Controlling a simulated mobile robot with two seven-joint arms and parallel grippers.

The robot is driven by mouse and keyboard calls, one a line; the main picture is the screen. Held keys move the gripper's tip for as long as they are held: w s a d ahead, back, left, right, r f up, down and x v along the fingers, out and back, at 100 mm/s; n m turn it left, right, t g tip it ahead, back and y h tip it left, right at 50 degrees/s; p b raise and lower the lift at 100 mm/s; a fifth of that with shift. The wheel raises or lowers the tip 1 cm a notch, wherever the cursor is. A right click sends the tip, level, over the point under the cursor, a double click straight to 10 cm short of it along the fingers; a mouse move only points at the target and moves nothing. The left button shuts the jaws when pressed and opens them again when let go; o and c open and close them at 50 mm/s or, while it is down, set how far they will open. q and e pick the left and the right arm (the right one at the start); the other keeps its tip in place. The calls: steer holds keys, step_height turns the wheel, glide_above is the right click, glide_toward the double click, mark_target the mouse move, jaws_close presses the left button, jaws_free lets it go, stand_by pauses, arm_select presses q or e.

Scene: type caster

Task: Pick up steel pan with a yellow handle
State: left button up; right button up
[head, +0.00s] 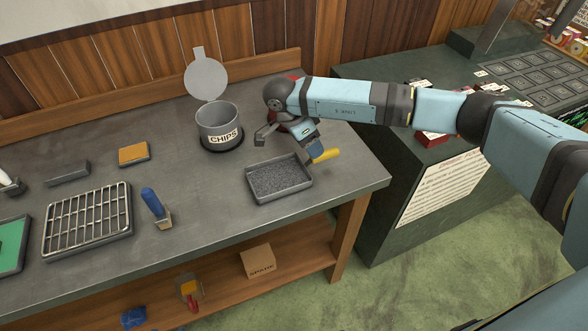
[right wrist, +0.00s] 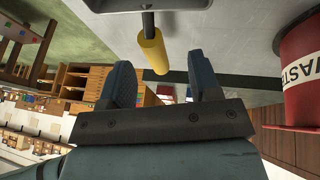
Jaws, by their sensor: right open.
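The steel pan (head: 308,192) is a shallow rectangular tray filled with grey granules, lying flat on the grey workbench. In the right wrist view, the yellow handle (right wrist: 153,52) points down from the pan's edge (right wrist: 108,5). Its end lies near the gap between the two blue fingertips of the right gripper (right wrist: 164,72). That gripper is open, with nothing visibly clamped. My left gripper is not in view.
A CHIPS pot (head: 217,139) with raised lid stands behind left of the pan. A red WASTE bin (right wrist: 302,70) shows in the right wrist view. A blue-handled brush (head: 154,203) and a gridded tray (head: 88,220) are further left. The bench's front edge is close to the pan.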

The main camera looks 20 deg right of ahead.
mark_target(319, 158)
steer(key=x, duration=0.2)
steer(key=s+p+x, duration=0.1)
steer(key=x, duration=0.1)
steer(key=shift+d+f, duration=0.3)
steer(key=shift+f, duration=0.2)
steer(key=c, duration=1)
jaws_close()
steer(key=shift+r, duration=0.15)
